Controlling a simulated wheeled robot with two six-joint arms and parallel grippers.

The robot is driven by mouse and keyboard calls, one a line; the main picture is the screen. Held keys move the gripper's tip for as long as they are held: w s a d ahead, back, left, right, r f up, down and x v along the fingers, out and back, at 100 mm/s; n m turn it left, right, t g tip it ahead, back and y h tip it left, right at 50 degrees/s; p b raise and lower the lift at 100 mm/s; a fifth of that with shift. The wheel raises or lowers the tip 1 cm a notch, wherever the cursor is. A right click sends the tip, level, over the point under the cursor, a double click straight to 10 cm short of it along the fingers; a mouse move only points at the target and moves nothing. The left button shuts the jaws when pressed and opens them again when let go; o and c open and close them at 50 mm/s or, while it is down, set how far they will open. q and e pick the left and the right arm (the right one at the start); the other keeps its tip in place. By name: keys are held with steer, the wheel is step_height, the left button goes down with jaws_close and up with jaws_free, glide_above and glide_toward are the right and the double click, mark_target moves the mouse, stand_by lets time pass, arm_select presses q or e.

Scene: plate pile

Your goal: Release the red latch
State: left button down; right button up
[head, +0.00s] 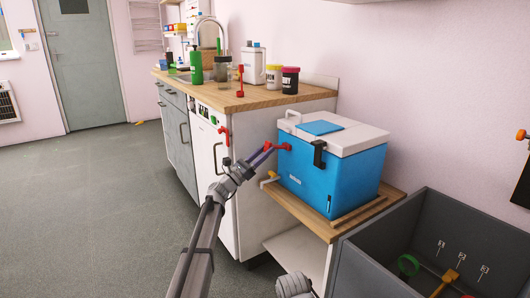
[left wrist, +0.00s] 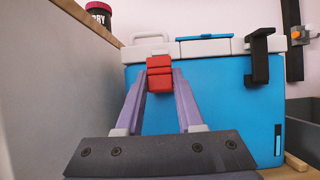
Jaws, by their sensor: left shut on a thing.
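The blue cooler box (head: 345,182) with a white lid stands on a low wooden-topped stand. The red latch (head: 284,147) is at the left of its front face, just below the lid. My left gripper (head: 268,150) reaches it from the front left. In the left wrist view, its two purple fingers are shut on the red latch (left wrist: 160,73), one on each side. The latch's joint to the cooler is hidden behind the red part. A black latch (head: 319,153) sits at the right of the front face, over the lid edge; it also shows in the left wrist view (left wrist: 260,57).
The white counter cabinet (head: 245,170) stands close on the left of the cooler, with bottles and jars on top. A grey bin (head: 370,262) with a green ring and other tools is at the lower right.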

arm_select(q)
steer(key=shift+d+f, duration=0.25)
steer(key=shift+f, duration=0.15)
steer(key=c, duration=0.8)
jaws_free()
steer(key=shift+w+d+f, duration=0.1)
steer(key=shift+w, duration=0.05)
steer(key=shift+o, duration=1.4)
steer(key=shift+a, duration=0.2)
steer(key=b+v, duration=0.4)
steer(key=v, duration=0.3)
steer(key=shift+s+a, duration=0.2)
steer(key=shift+s, duration=0.05)
